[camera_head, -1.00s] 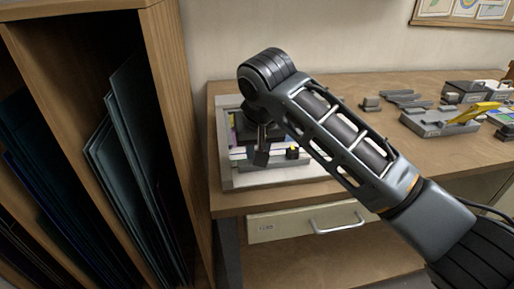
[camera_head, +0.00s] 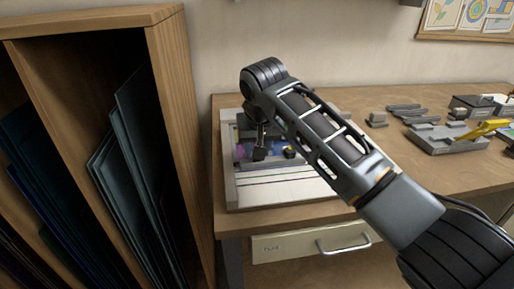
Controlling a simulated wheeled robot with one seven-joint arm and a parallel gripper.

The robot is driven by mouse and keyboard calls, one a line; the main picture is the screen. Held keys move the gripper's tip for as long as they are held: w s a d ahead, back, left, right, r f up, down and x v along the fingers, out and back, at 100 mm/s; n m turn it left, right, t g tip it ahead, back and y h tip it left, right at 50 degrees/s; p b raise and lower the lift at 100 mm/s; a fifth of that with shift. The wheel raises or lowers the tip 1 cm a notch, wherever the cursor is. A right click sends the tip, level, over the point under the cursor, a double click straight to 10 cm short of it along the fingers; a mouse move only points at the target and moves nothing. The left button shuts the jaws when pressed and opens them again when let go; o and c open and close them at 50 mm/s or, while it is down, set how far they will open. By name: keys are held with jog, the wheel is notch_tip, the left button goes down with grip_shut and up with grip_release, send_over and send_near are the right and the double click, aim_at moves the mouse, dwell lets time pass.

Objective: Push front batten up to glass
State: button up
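A shallow grey tray frame (camera_head: 229,190) lies on the bench at its left end. Inside it is a coloured glass panel (camera_head: 240,153), bluish and purple, partly hidden by my arm. A pale strip, apparently the front batten (camera_head: 275,168), runs left to right along the panel's near side; any gap between them is too small to tell. My gripper (camera_head: 260,152) points down over the panel's near part, close behind the strip in the picture. Its fingers are small and dark, so I cannot tell whether they are open or touching the strip. A small dark knob (camera_head: 290,152) shows to its right.
A wooden rack (camera_head: 168,90) with upright dark sheets stands close on the left. Grey fixtures and a yellow-handled tool (camera_head: 487,129) lie on the bench's right side. A drawer (camera_head: 285,246) is below the bench top (camera_head: 400,180).

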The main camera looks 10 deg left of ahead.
jog(key=shift+o, duration=1.1)
jog(key=shift+s+r, duration=0.1)
jog(key=v, duration=0.7)
jog(key=shift+r, duration=0.25)
jog(key=shift+s, duration=0.1)
jog(key=shift+c, duration=0.4)
